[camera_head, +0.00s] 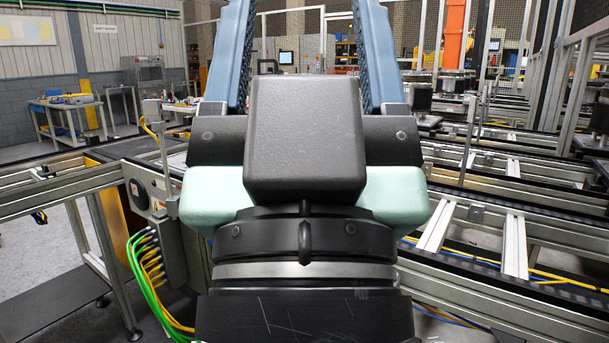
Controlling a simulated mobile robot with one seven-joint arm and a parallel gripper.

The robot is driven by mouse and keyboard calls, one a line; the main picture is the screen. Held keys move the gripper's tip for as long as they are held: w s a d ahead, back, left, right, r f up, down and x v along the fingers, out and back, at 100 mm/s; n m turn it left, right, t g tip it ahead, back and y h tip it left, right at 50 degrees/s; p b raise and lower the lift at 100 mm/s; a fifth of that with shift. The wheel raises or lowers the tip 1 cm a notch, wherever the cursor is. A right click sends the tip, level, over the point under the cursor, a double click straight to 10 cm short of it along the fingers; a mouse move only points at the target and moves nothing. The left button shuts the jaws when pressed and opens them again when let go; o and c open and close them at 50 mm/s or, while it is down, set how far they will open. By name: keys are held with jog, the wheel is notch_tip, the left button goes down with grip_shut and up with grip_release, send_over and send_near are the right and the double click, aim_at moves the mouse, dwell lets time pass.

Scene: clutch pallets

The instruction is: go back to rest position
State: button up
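My gripper (304,30) fills the middle of the head view, seen from behind at close range. Its black body and mint-green side parts are in front, and two long blue fingers reach up and away from them. The fingers stand wide apart, with the room visible between them and nothing held in the part I see. The fingertips are cut off by the top edge of the picture. The wrist below is black with a pale ring. The body hides what lies straight behind it.
Conveyor rails (520,215) run along the right, and another conveyor frame (60,185) is at the left. A control box (155,205) with green and yellow cables stands close at left. Some bare floor shows at lower left.

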notch_tip(320, 180, up, 23)
jog(key=p, duration=2)
jog(key=shift+f, duration=0.2)
